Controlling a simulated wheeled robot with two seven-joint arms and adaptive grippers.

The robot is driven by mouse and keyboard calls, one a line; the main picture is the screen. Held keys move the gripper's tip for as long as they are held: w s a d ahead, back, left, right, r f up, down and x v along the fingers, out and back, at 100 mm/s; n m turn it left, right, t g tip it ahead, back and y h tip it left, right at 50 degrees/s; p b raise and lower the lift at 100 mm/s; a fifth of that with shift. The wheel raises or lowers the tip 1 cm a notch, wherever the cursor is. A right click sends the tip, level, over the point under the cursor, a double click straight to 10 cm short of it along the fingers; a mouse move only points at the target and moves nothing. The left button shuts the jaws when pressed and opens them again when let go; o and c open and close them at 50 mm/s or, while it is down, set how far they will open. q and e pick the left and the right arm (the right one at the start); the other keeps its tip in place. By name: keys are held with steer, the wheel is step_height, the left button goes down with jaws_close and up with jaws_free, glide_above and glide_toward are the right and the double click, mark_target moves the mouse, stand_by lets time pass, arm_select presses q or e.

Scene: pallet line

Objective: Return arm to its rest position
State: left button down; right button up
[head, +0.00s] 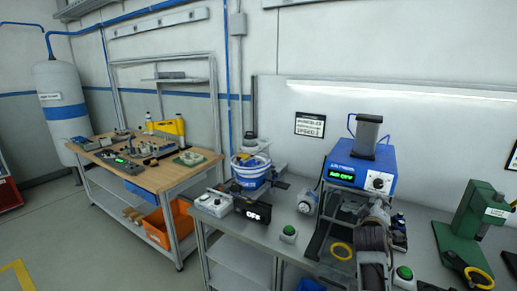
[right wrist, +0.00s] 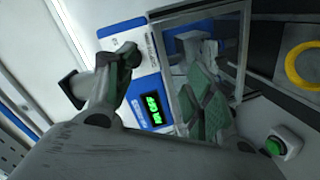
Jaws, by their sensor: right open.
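My right gripper (head: 371,212) is in front of the blue machine (head: 360,171) with the green display, above the grey bench. Its dark wrist comes up from the bottom of the head view. In the right wrist view my right gripper (right wrist: 152,88) has its two fingers spread apart, with nothing between them. Beyond the fingers the blue and white machine front (right wrist: 132,65) shows its lit display. The gap between the fingers and the machine is hard to judge. My left arm and gripper are not in view.
A green press (head: 468,230) stands at right. A wooden-topped bench (head: 185,174) stands left, with open floor before it.

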steer(key=s+a+f+m+g+y, duration=0.1)
steer(key=s+a+f+g+y, duration=0.2)
steer(key=s+a+f, duration=0.6)
steer(key=s+a+f+m+g+y, duration=0.1)
steer(key=s+a+f+g+y, duration=0.45)
steer(key=s, duration=0.85)
steer(key=s+a+f+m+g, duration=0.1)
steer(key=s+a+f, duration=0.3)
steer(key=s+f, duration=0.65)
steer(key=s+f+g, duration=0.1)
steer(key=s+f, duration=0.1)
steer(key=f, duration=1.4)
steer(key=s+f+g, duration=0.1)
steer(key=s+f, duration=0.1)
steer(key=f, duration=1.5)
steer(key=s+d+f, duration=0.2)
steer(key=s+f, duration=0.7)
steer(key=s, duration=0.2)
steer(key=s+d+f, duration=0.2)
steer(key=s+f, duration=0.8)
steer(key=shift+s+g, duration=0.35)
steer(key=shift+s, duration=0.15)
